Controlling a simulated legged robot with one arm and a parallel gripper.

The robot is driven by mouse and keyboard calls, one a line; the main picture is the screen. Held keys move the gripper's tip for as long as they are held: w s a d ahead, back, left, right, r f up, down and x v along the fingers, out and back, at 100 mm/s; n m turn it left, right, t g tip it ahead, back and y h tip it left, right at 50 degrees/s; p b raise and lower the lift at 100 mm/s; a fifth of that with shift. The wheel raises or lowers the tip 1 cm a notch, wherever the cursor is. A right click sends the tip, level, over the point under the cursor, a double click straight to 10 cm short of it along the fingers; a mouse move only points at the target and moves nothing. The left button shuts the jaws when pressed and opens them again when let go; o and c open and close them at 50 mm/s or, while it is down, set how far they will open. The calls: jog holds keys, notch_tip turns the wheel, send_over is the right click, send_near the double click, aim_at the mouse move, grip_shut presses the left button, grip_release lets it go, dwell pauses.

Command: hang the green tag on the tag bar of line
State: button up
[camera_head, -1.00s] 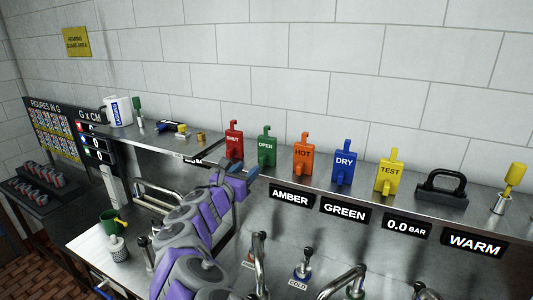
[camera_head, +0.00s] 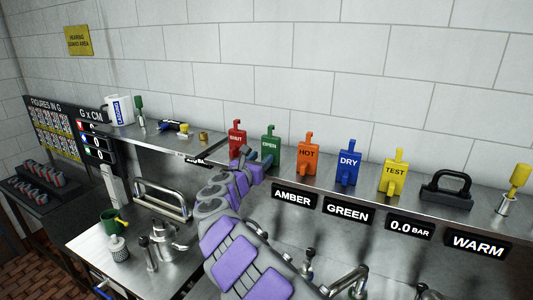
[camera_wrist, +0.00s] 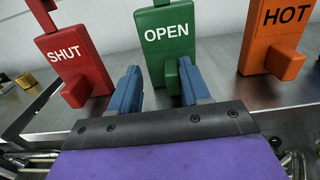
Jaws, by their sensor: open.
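The green tag, marked OPEN (camera_head: 270,143), stands upright on the steel shelf between the red SHUT tag (camera_head: 237,137) and the orange HOT tag (camera_head: 308,156). In the wrist view the green tag (camera_wrist: 163,38) is straight ahead, with a small block low on its front. My gripper (camera_wrist: 159,68) is open, one blue finger on each side of that block. It also shows in the head view (camera_head: 256,166), in front of the green tag and partly covering its lower part. I cannot tell whether the fingers touch it. I cannot make out the tag bar.
The blue DRY tag (camera_head: 348,166) and yellow TEST tag (camera_head: 394,174) stand farther right, then a black handled block (camera_head: 446,190). Label plates, including AMBER (camera_head: 294,196) and GREEN (camera_head: 348,210), line the shelf front. Pipes and valves stand below. A white mug (camera_head: 119,111) is left.

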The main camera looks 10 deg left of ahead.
jog(key=shift+w+d+r, duration=0.15)
jog(key=shift+w+d, duration=0.05)
jog(key=shift+d, duration=0.85)
jog(key=shift+c, duration=1.3)
jog(key=shift+a, duration=0.65)
jog(key=c, duration=0.6)
jog(key=shift+d, duration=0.5)
grip_shut()
